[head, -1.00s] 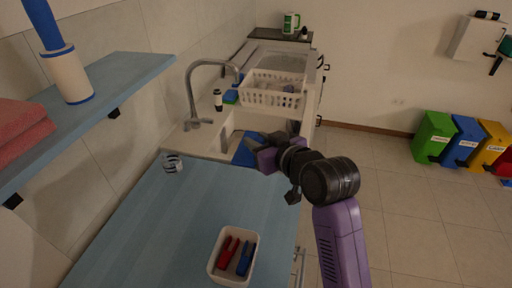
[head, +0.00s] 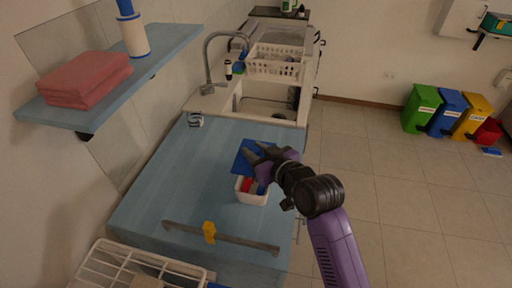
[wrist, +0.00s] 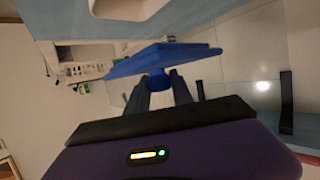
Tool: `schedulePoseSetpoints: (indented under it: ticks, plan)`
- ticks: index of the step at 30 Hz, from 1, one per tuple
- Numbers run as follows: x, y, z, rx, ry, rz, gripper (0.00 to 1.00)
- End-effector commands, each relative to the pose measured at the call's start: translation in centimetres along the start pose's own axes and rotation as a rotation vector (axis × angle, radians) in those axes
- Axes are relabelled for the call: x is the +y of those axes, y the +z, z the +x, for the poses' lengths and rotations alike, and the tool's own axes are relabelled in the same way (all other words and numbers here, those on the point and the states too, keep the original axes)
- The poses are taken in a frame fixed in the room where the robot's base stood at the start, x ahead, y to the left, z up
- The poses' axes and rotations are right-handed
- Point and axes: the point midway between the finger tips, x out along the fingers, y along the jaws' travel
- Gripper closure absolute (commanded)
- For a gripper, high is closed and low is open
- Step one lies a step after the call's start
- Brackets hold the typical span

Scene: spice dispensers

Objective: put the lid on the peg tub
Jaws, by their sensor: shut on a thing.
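The peg tub (head: 250,198) is a small white open tub with red and blue pegs in it, on the light blue counter. My gripper (head: 262,158) is shut on the blue lid (head: 245,160). In the wrist view the flat square lid (wrist: 165,60) is held by a knob between the fingertips (wrist: 158,80). In the head view the lid appears just beyond and above the tub, apart from its rim. My gripper hides part of the lid and the tub. A pale rounded container (wrist: 128,8), seemingly the tub, shows at the top of the wrist view.
A striped cup (head: 196,120) stands at the counter's far left. A shelf with red towels (head: 85,78) overhangs at left. The counter's middle is clear.

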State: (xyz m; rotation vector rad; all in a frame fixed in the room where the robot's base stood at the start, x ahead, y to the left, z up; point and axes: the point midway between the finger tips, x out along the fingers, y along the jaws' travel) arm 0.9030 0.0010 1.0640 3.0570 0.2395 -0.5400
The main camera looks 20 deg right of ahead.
Motion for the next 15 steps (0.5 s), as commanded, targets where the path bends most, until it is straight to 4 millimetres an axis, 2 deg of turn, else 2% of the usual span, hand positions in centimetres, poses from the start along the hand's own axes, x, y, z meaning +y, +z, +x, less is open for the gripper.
schedulePoseSetpoints:
  ticks: [5,15]
  plan:
    - [0.1,0.2,0.2,0.000,0.001,0.001,1.00]
    - [0.1,2.7,1.1,0.000,0.001,0.001,1.00]
